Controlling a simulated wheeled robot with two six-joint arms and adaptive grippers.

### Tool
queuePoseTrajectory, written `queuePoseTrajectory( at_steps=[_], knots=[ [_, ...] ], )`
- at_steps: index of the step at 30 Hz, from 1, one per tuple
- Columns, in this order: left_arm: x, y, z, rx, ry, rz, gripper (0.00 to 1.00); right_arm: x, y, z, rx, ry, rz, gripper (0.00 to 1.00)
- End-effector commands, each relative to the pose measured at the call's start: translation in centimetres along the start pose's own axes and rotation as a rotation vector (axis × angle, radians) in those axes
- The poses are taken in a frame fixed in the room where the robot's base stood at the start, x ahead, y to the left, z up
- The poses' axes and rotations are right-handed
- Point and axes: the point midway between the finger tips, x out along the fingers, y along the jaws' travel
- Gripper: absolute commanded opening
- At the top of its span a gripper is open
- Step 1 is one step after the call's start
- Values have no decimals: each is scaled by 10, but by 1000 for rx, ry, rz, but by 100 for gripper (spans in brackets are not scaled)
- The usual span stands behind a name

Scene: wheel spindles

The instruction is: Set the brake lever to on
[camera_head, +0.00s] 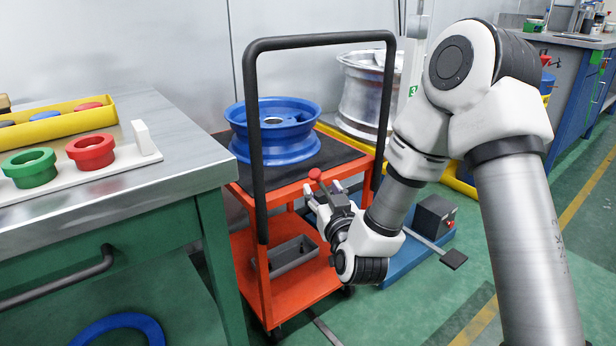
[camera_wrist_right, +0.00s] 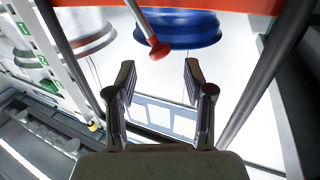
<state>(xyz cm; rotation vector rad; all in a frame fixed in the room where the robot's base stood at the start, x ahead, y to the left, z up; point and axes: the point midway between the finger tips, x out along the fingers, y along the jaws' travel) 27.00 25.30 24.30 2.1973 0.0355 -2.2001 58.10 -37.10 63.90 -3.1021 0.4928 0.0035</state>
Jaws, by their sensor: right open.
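The brake lever (camera_head: 315,175) has a red knob and shows at the near side of the orange cart (camera_head: 264,190). In the right wrist view the lever (camera_wrist_right: 158,49) is a pale rod ending in the red knob. My right gripper (camera_head: 323,193) is right by the knob in the head view, its fingers partly covering the lever's lower part. In the right wrist view the gripper (camera_wrist_right: 160,78) is open and empty, with the knob just beyond the fingertips, roughly between them. I cannot tell whether they touch. My left gripper is not in view.
A blue wheel rim (camera_head: 275,130) lies on the cart's dark top, inside the black handle frame (camera_head: 318,40). A silver rim (camera_head: 365,95) stands behind. A green workbench (camera_head: 120,235) is close on the left. A grey tray (camera_head: 285,255) sits on the cart's lower shelf.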

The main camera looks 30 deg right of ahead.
Motion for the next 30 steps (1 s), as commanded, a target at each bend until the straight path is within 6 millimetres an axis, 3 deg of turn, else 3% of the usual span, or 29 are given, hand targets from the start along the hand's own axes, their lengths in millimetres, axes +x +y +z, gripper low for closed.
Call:
queuePoseTrajectory(
  at_steps=[12,21,22,26,30],
  knots=[
    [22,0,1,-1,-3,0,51,68,0,2,0,1,0,53],
    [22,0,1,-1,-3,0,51,76,0,0,-1,-2,-1,53],
    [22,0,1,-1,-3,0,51,76,0,0,-1,-2,-1,46],
    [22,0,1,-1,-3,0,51,75,0,0,-1,-2,-1,0],
    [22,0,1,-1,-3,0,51,75,0,0,-1,-2,-1,0]
  ],
)
